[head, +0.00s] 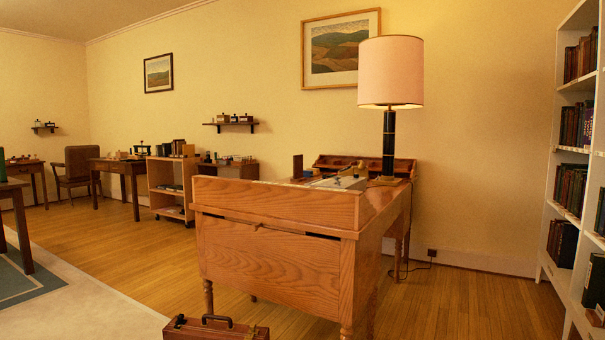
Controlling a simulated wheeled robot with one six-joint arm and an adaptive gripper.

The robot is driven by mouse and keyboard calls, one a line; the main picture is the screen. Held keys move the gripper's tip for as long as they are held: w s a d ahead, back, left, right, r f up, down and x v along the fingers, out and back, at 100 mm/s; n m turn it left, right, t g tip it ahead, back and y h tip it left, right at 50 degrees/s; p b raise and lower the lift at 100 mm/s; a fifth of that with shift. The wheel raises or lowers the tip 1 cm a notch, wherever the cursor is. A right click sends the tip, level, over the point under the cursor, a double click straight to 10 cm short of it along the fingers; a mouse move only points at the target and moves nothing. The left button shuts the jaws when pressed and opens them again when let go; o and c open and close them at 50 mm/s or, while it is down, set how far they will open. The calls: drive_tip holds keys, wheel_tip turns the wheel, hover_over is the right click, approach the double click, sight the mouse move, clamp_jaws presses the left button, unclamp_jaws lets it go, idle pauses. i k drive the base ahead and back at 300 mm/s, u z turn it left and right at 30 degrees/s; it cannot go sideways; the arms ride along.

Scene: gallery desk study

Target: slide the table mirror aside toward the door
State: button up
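I cannot make out a table mirror for sure in the head view. A small brown upright panel (298,166) stands on the wooden desk (270,262), near its back left; I cannot tell whether it is the mirror. The desk's raised front board hides part of its top. No door shows. My gripper is not in view.
A lit lamp (391,72) stands at the desk's back right, by a wooden organizer (340,162). A brown case (215,329) lies on the floor before the desk. A white bookcase (562,215) is at right. Wood floor (120,245) is open at left.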

sight(297, 160)
drive_tip(key=u, duration=0.5)
drive_tip(key=k, duration=0.6)
drive_tip(key=u, duration=0.75)
drive_tip(key=i, duration=1.1)
drive_tip(key=u, duration=0.3)
drive_tip(key=i, duration=1.95)
drive_tip(key=u, duration=0.2)
drive_tip(key=i, duration=3.55)
drive_tip(key=z, duration=1.2)
drive_tip(key=i, duration=1.1)
drive_tip(key=z, duration=1.7)
drive_tip(key=i, duration=1.7)
drive_tip(key=z, duration=0.35)
